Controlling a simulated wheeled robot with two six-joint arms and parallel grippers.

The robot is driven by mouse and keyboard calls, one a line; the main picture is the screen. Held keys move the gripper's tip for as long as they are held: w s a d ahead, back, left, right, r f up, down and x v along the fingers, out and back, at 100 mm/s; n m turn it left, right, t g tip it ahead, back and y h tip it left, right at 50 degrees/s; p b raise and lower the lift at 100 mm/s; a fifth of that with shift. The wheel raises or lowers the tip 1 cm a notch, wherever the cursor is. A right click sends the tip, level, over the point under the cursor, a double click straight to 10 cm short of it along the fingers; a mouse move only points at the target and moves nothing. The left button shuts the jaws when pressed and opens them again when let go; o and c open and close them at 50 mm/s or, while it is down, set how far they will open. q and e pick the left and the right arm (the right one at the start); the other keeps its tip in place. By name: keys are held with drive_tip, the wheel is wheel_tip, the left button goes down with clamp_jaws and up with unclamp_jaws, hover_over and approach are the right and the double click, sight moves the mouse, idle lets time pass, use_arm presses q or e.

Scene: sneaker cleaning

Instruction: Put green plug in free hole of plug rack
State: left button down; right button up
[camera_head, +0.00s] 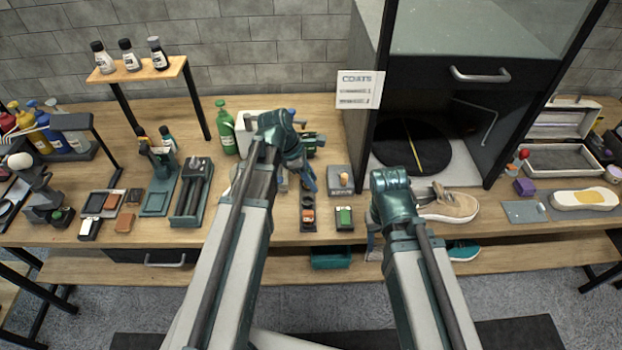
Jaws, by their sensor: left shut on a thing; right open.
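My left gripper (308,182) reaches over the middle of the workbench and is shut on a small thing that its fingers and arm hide. A small dark rack (308,227) with orange and reddish pieces in it stands just below the fingertips, near the bench's front edge; it looks like the plug rack. I cannot make out a free hole or a green plug with certainty. A dark block with a green top (344,216) stands right of the rack. My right gripper (374,252) is open and hangs at the front edge, left of the tan sneaker (452,205).
A grey block with an orange knob (341,181) stands behind the green-topped block. A black cabinet (440,110) rises behind my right arm. A green bottle (226,128) and a dark clamp device (193,190) stand left. A teal shoe (463,251) lies on the lower shelf.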

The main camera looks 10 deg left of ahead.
use_arm(q)
drive_tip(key=shift+f+b, duration=2.55)
drive_tip(key=shift+f, duration=0.2)
drive_tip(key=shift+f+b, duration=1.4)
drive_tip(key=shift+b, duration=0.05)
drive_tip(key=shift+c, duration=2.1)
unclamp_jaws()
drive_tip(key=p+v, duration=1.2)
drive_tip(key=v, duration=0.2)
drive_tip(key=shift+p, duration=0.4)
drive_tip(key=shift+s+d+f, duration=0.1)
drive_tip(key=s+d+m+y, duration=0.3)
drive_tip(key=s+d+m, duration=0.3)
drive_tip(key=m, duration=0.6)
drive_tip(key=s+d+f+m+g+y, duration=0.1)
drive_tip(key=s+d+m+y, duration=0.1)
drive_tip(key=s+d+m, duration=0.5)
drive_tip(key=d+m, duration=0.1)
drive_tip(key=m, duration=0.5)
drive_tip(key=shift+d+f+y, duration=0.15)
drive_tip(key=shift+f+y, duration=0.1)
drive_tip(key=shift+y, duration=0.15)
